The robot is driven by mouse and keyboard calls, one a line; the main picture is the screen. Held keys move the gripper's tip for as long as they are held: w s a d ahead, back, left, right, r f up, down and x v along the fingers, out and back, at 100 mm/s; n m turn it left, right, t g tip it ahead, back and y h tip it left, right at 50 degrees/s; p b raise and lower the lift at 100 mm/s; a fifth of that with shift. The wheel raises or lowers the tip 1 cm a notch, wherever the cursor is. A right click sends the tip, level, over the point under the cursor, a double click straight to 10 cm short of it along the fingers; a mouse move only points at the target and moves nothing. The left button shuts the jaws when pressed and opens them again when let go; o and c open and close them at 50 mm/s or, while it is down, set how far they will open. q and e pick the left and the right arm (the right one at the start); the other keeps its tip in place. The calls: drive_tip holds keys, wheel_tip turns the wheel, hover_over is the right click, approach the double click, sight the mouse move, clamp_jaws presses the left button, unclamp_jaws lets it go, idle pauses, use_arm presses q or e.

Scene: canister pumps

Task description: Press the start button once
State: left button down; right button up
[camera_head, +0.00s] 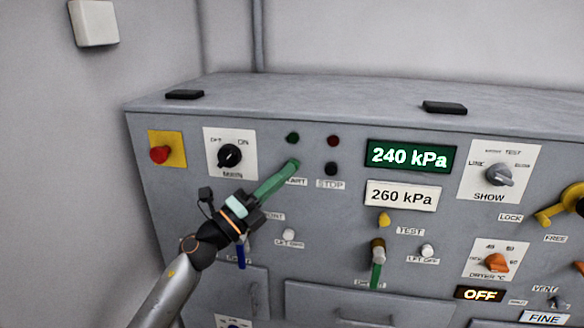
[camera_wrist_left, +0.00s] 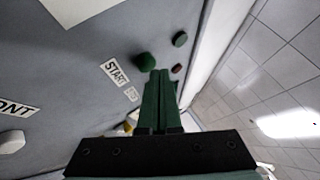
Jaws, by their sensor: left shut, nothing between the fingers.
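The green start button (camera_wrist_left: 146,61) shows in the left wrist view, beside the START label (camera_wrist_left: 113,73). My left gripper (camera_head: 290,168) has green fingers, shut together and empty, pointing up and right at the panel in the head view. In the left wrist view the fingertips (camera_wrist_left: 158,73) appear right by the button; I cannot tell whether they touch it. In the head view the fingertips largely hide the button and partly cover its label (camera_head: 296,182). My right gripper is not in view.
The dark stop button (camera_head: 331,169) is close on the right. A green lamp (camera_head: 292,138) and a red lamp (camera_head: 333,141) are above. The MAIN knob (camera_head: 229,156) and red emergency button (camera_head: 159,154) are left. A display (camera_head: 410,156) reads 240 kPa.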

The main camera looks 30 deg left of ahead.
use_arm(q)
drive_tip(key=shift+w+a, duration=0.15)
drive_tip(key=shift+w, duration=0.35)
idle(0.5)
idle(0.3)
drive_tip(key=shift+s+d, duration=0.25)
drive_tip(key=shift+s, duration=0.65)
drive_tip(key=s+p, duration=0.1)
drive_tip(key=s, duration=0.1)
drive_tip(key=s+d, duration=0.1)
drive_tip(key=s, duration=0.1)
drive_tip(key=shift+s+d+p, duration=0.1)
drive_tip(key=shift+s+p, duration=0.3)
idle(0.4)
